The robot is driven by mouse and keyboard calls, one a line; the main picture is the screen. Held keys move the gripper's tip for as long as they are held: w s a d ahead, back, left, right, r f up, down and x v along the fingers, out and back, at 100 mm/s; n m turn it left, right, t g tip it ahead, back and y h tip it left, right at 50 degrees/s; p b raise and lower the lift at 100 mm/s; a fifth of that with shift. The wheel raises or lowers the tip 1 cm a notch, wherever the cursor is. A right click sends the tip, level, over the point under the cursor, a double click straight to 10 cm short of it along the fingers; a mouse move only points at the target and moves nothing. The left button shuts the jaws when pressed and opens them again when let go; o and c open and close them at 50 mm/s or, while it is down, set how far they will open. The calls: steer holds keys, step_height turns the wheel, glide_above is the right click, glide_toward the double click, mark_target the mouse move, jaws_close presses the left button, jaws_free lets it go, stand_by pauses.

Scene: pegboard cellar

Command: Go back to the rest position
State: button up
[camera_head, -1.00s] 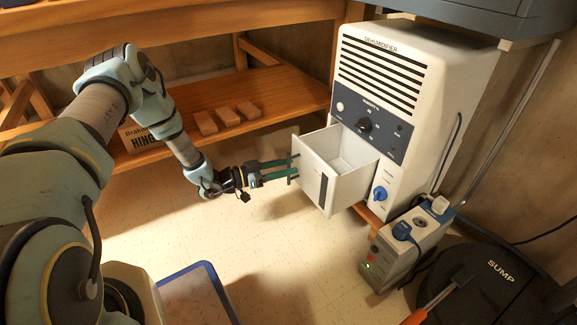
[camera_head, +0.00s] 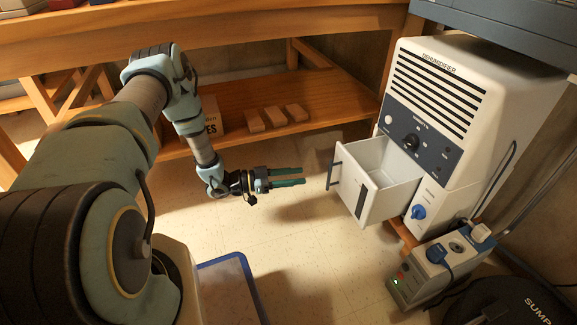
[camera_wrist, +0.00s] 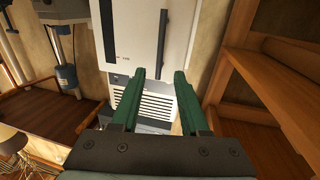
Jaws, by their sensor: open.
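My gripper (camera_head: 288,177) is left of the white dehumidifier (camera_head: 455,115), with its two green fingers apart and nothing between them. The dehumidifier's white drawer (camera_head: 385,198) is pulled out and looks empty inside. Its dark bar handle (camera_head: 333,168) is on the drawer's front, to the right of my fingertips with a gap between. In the wrist view my green fingers (camera_wrist: 157,90) are spread, pointing at a white front with a dark upright bar (camera_wrist: 162,42) and vents (camera_wrist: 150,105) below; this seems to be the dehumidifier seen upside down.
A wooden bench with a lower shelf (camera_head: 235,95) runs along the back, holding several tan blocks (camera_head: 275,117). A grey power box (camera_head: 430,270) stands on the floor by the dehumidifier. A blue-edged tray (camera_head: 228,285) is near my base. The floor between (camera_head: 310,235) is clear.

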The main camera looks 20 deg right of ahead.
steer(key=shift+w, duration=0.1)
steer(key=w+a+r+n+t+y+p, duration=0.1)
steer(key=w+a+r+n+t+y, duration=0.15)
steer(key=w+r+t, duration=0.35)
steer(key=w+a+r+n+t+y+p, duration=0.1)
steer(key=w+a+r+n+t+y, duration=0.15)
steer(key=w, duration=0.55)
steer(key=w+a+r+n+t+y+p, duration=0.2)
steer(key=a+r+n+y, duration=0.5)
steer(key=a+r, duration=0.7)
steer(key=s+a+r+n+g+y+p, duration=0.1)
steer(key=s+a+r+n+g+y, duration=0.15)
steer(key=s+a+r+n, duration=0.6)
steer(key=s+a+r+m+g+y+p, duration=0.1)
steer(key=s+a+r+g+y+p, duration=0.15)
steer(key=s+a, duration=0.75)
steer(key=s+d+r+p, duration=0.1)
steer(key=r+p, duration=1.7)
steer(key=s+d+r+p, duration=0.2)
steer(key=r+p, duration=1.6)
steer(key=p, duration=0.1)
steer(key=shift+d+r+t, duration=0.3)
steer(key=shift+r+t, duration=0.05)
steer(key=shift+r, duration=0.05)
